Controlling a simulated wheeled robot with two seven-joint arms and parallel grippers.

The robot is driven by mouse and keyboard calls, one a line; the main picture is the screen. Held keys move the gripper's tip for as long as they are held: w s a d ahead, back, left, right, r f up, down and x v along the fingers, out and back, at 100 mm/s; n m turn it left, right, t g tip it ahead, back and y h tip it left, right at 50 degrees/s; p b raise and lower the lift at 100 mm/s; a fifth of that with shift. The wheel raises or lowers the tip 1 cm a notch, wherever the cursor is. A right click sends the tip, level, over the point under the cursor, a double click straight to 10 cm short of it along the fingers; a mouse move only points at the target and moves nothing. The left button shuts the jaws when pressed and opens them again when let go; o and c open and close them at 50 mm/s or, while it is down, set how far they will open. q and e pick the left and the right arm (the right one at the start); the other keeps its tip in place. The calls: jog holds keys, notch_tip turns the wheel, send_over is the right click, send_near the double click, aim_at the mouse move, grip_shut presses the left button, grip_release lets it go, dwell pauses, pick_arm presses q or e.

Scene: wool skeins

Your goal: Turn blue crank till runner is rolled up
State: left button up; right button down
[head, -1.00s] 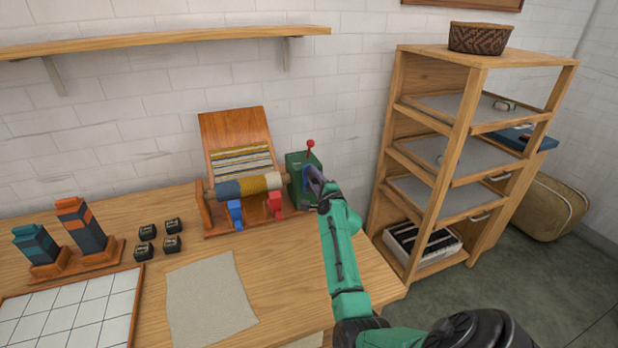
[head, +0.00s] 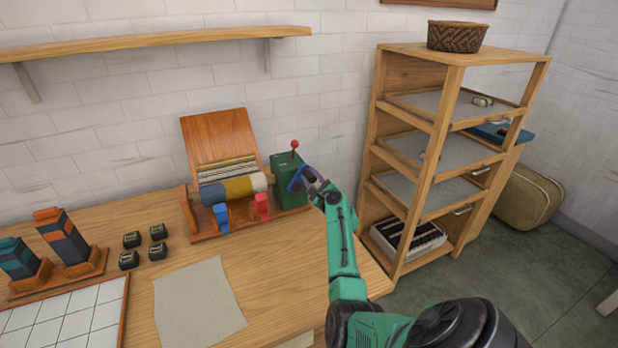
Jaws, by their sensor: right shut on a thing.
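The winding stand (head: 290,211) sits on the table against the wall. The runner's rolled part (head: 233,187) shows blue, cream and ochre bands on the roller. A striped flat part of the runner (head: 226,168) still lies on the lower end of the tilted wooden board (head: 218,134). The blue crank (head: 296,179) is on the right side of the green box (head: 285,168). My right gripper (head: 304,178) is shut on the crank, which its fingers partly hide. My left gripper is not in view.
A red-knobbed lever (head: 294,148) rises from the green box. Blue (head: 221,218) and red (head: 262,206) parts stand before the roller. Small black blocks (head: 129,259), yarn towers (head: 63,237) and a grey cloth (head: 199,306) lie left. A wooden shelf unit (head: 385,160) stands right.

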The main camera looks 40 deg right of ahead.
jog(key=shift+d, duration=0.1)
dwell(0.3)
jog(key=c, duration=0.5)
grip_release()
jog(key=shift+c, duration=0.2)
jog(key=v, duration=1.4)
jog(key=shift+s+b, duration=0.3)
jog(key=shift+b, duration=0.05)
jog(key=shift+f, duration=0.1)
